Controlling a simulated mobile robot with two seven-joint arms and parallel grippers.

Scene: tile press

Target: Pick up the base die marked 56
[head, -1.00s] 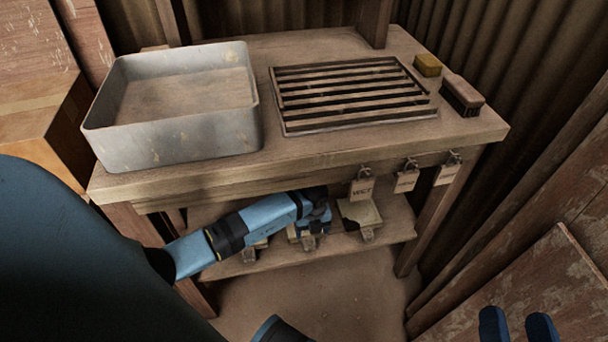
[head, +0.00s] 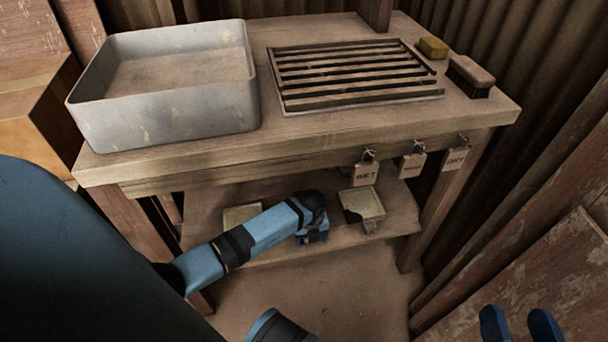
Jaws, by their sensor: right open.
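Flat dies with pale tops stand on the lower shelf (head: 275,255) of the bench. The right die (head: 365,204) has a dark corner and a small tag at its front. The left die (head: 240,214) is partly covered by my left arm. No number 56 is readable on either, and anything between them is hidden behind my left gripper. My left gripper (head: 317,238) is low at the shelf's front edge, left of the right die; its fingers are too small and dark to read. My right gripper (head: 519,325) is open and empty at the bottom right, far from the dies.
A grey metal tub (head: 165,125), a slatted rack (head: 355,98), a yellow block (head: 432,47) and a brush (head: 470,76) are on the bench top (head: 300,137). Tags, one marked WET (head: 365,176), hang from the front edge above the shelf. A wooden board (head: 545,285) stands at right.

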